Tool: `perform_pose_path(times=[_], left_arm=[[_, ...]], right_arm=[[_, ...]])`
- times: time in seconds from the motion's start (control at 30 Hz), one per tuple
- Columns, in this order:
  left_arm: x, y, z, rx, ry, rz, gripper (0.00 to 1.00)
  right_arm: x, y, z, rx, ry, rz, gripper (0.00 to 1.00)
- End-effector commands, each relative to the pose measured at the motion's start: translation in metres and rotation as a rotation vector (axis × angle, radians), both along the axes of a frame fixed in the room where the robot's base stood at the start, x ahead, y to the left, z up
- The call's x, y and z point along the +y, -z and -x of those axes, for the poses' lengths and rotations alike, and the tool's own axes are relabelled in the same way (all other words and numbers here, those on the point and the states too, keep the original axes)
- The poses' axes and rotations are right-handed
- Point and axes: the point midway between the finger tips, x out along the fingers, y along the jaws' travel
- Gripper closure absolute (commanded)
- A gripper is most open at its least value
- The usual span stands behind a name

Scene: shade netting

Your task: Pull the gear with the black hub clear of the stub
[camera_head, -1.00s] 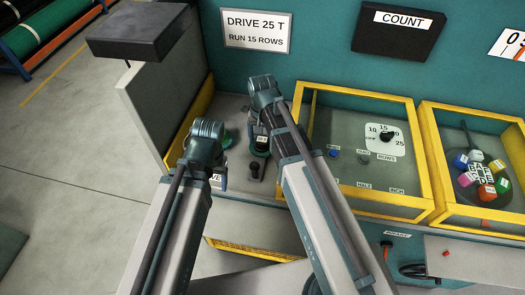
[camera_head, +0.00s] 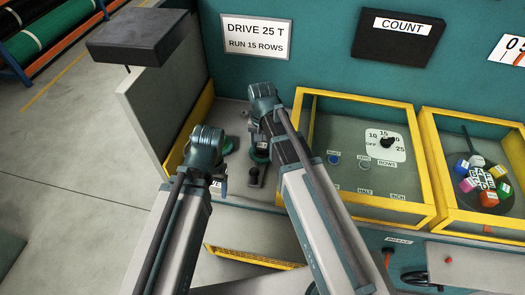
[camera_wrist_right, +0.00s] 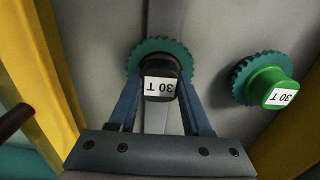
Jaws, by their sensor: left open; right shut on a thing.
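The gear with the black hub (camera_wrist_right: 160,74) is a teal toothed wheel with a white "30 T" label on its hub. In the right wrist view my right gripper (camera_wrist_right: 159,92) is shut on the black hub, one finger on each side. The stub is hidden, so I cannot tell whether the gear is still around it. In the head view the gear (camera_head: 260,154) shows partly beneath my right arm. A similar gear with a green hub (camera_wrist_right: 273,87), also marked "30 T", stands apart to the right.
A yellow-framed case (camera_head: 434,180) with a dial is to the right, and another case holds coloured cubes. A yellow edge and grey side panel (camera_head: 150,130) bound the bay's left side.

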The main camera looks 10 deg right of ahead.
Motion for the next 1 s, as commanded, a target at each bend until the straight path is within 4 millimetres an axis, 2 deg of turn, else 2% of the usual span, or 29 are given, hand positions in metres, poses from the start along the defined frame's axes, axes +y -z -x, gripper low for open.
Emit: perform_pose_path(times=[1.0], left_arm=[[0.000, -0.013, 0.000, 0.000, 0.000, 0.000, 0.28]], right_arm=[[0.000, -0.013, 0.000, 0.000, 0.000, 0.000, 1.00]])
